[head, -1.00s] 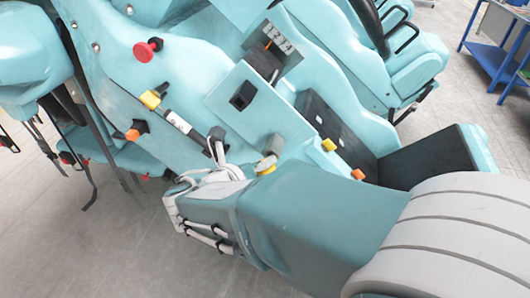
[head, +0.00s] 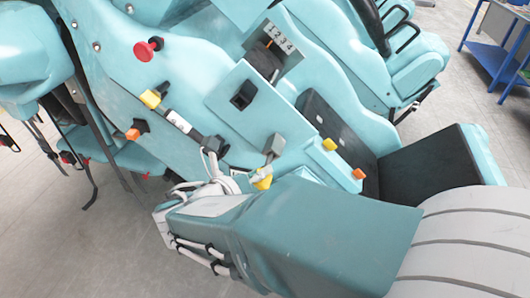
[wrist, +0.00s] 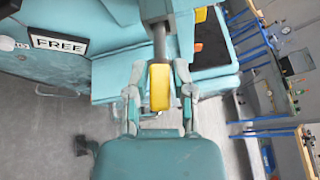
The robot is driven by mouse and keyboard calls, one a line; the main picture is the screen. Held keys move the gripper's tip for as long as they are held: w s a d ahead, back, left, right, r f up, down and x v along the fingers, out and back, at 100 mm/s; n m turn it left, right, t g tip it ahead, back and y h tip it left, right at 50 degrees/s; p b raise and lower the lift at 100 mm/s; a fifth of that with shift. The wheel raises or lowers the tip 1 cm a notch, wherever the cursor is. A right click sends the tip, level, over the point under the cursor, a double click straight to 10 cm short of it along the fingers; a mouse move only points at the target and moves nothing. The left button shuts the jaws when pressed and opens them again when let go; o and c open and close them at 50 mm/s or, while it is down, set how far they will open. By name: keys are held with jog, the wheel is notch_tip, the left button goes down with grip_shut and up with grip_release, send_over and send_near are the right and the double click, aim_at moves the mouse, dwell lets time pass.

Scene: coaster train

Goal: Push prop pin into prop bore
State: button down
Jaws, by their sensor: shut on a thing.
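In the wrist view my gripper (wrist: 160,82) is shut on a yellow handle (wrist: 160,92). In the head view the yellow handle (head: 262,182) shows just below a grey block (head: 272,145), partly covered by my arm. My gripper (head: 216,168) is beside it, one finger showing. I cannot see the prop bore's opening or tell whether the rod's tip is inside anything.
A FREE sign (wrist: 60,42) is left in the wrist view. Open floor lies left.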

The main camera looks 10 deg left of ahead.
aim_at(259, 186)
jog(key=shift+s+a, duration=0.15)
jog(key=shift+s, duration=2.05)
jog(key=shift+s, duration=0.1)
jog(key=shift+s+a, duration=0.15)
jog(key=shift+s, duration=1.3)
jog(key=shift+s+a, duration=0.1)
jog(key=shift+s, duration=1.35)
